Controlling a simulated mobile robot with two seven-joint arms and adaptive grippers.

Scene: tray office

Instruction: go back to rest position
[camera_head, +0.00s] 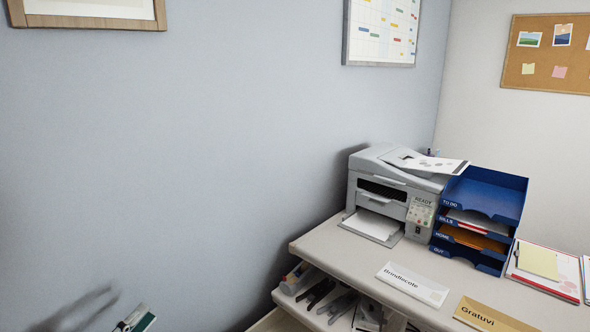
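Only a small part of my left gripper (134,319) shows, at the bottom edge left of the desk, grey and white with a dark green patch. A blurred dark shadow lies on the wall beside it. The gripper is apart from the desk and touches nothing that I can see. Most of it is cut off by the frame, so I cannot tell whether it is open or shut. My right gripper is not in view.
A lower shelf holds several items.

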